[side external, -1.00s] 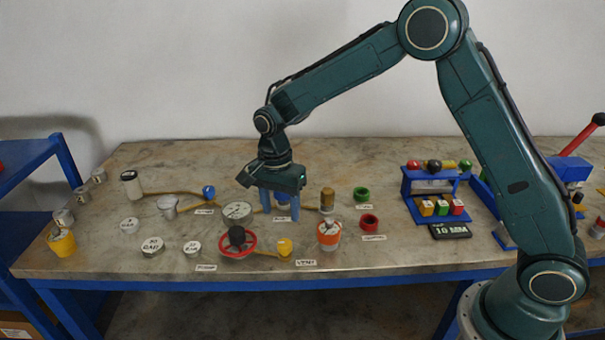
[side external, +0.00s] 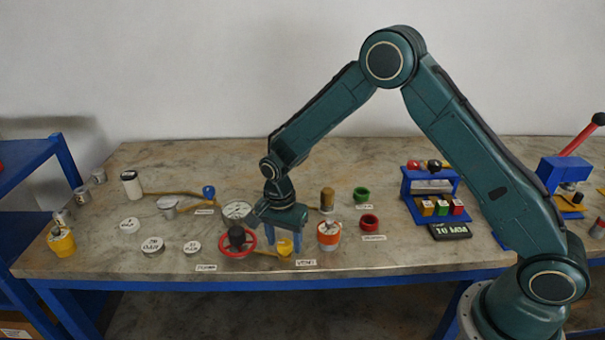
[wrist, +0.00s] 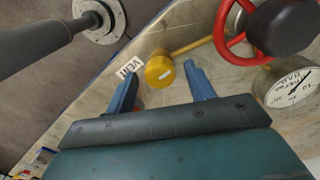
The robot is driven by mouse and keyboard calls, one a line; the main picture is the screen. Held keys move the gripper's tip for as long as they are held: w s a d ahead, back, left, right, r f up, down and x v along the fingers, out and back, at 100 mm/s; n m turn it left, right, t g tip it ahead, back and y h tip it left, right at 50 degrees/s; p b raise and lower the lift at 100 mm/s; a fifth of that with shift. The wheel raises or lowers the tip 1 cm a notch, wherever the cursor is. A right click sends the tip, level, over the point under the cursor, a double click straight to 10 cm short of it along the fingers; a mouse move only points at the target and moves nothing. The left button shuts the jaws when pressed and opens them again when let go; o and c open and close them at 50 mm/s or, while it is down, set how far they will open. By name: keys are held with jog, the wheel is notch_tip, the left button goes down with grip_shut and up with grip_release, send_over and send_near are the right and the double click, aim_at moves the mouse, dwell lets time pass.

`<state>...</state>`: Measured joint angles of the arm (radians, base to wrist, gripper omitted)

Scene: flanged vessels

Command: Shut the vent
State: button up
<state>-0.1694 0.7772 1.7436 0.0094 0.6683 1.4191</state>
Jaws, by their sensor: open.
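A yellow knob (side external: 284,246) sits on a yellow arm by the front of the bench, just left of a label (side external: 306,262). In the wrist view the yellow knob (wrist: 160,70) is upside of my palm, its arm leading toward a red wheel, and the label beside it reads VENT (wrist: 130,68). My gripper (side external: 284,240) is pointed down over the knob, its blue fingers open and empty. In the wrist view the fingertips (wrist: 162,74) appear on either side of the knob. I cannot tell whether they touch it.
A red handwheel (side external: 238,243) with a dark hub stands close on the left, with a gauge (side external: 237,211) behind it. An orange and white vessel (side external: 329,235) stands close on the right.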

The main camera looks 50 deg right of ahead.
jog(key=c, duration=1)
jog(key=shift+n, duration=0.5)
jog(key=n, duration=0.3)
jog(key=shift+n, duration=0.3)
jog(key=n, duration=0.9)
jog(key=shift+s+a+t, duration=0.1)
jog(key=shift+t, duration=0.2)
jog(key=n, duration=0.4)
jog(key=shift+n, duration=0.3)
